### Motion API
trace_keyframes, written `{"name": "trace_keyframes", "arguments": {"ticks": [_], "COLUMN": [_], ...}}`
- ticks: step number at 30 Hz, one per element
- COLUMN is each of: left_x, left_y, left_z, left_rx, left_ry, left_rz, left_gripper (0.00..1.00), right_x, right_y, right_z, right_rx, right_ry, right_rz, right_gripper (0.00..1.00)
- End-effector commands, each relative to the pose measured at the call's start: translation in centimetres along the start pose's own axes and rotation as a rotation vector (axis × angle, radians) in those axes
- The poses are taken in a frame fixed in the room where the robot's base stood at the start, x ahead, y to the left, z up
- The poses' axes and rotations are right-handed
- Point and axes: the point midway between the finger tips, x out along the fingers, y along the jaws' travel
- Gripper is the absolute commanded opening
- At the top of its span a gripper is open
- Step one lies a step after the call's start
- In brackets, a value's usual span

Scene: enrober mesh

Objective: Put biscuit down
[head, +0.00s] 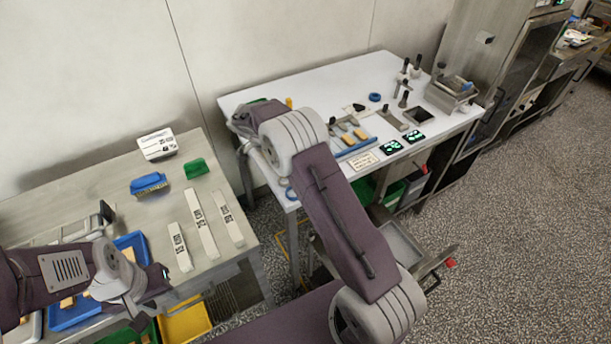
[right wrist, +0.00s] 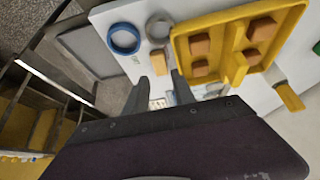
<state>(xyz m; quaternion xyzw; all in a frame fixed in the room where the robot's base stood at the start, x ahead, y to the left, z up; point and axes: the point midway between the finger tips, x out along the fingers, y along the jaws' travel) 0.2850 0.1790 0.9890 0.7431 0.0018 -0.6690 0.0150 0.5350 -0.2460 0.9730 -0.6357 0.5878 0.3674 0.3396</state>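A small tan block (right wrist: 157,62), which looks like a biscuit, shows at the fingertips of my right gripper (right wrist: 158,76) in the right wrist view. The fingers stand apart with the block between or just beyond their tips; contact is unclear. A yellow tray (right wrist: 181,47) with brown biscuits (right wrist: 200,46) in its compartments lies just right of it. In the head view my right arm hides its gripper over the left end of the white table (head: 340,85). My left gripper (head: 158,284) hangs over the left bench by a blue tray (head: 135,240); its opening is unclear.
A blue ring (right wrist: 124,38) and a grey ring (right wrist: 158,25) lie near the right gripper. A blue brush (head: 148,183) and white labelled strips (head: 200,222) lie on the left bench.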

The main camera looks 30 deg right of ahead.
Motion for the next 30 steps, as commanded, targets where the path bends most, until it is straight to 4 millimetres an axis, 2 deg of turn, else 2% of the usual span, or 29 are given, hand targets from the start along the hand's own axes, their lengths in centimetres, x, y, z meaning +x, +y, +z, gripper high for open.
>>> {"name": "trace_keyframes", "arguments": {"ticks": [3,8,12,16,23,27,30], "left_x": [-0.5,-0.7,-1.9,-2.0,-1.9,-1.9,-1.9], "left_y": [0.0,0.0,0.0,0.0,0.0,0.0,0.0], "left_z": [-0.1,-0.1,-0.2,-0.2,-0.2,-0.2,-0.2], "left_rx": [0.0,0.0,0.0,0.0,0.0,0.0,0.0], "left_ry": [0.0,0.0,0.0,0.0,0.0,0.0,0.0], "left_rz": [0.0,0.0,0.0,0.0,0.0,0.0,0.0], "left_gripper": [0.36,0.36,0.36,0.36,0.36,0.36,0.36], "right_x": [1.2,1.9,4.3,6.2,6.7,6.7,6.6], "right_y": [0.0,0.1,0.3,0.2,0.1,0.1,0.1], "right_z": [-0.1,-0.1,0.0,0.1,0.2,0.2,0.2], "right_rx": [0.0,0.001,0.0,0.001,0.002,0.002,0.002], "right_ry": [-0.001,-0.001,-0.002,-0.001,-0.001,-0.001,-0.001], "right_rz": [0.001,0.001,0.004,0.001,-0.002,-0.002,-0.002], "right_gripper": [0.31,0.31,0.31,0.31,0.31,0.02,0.02]}}
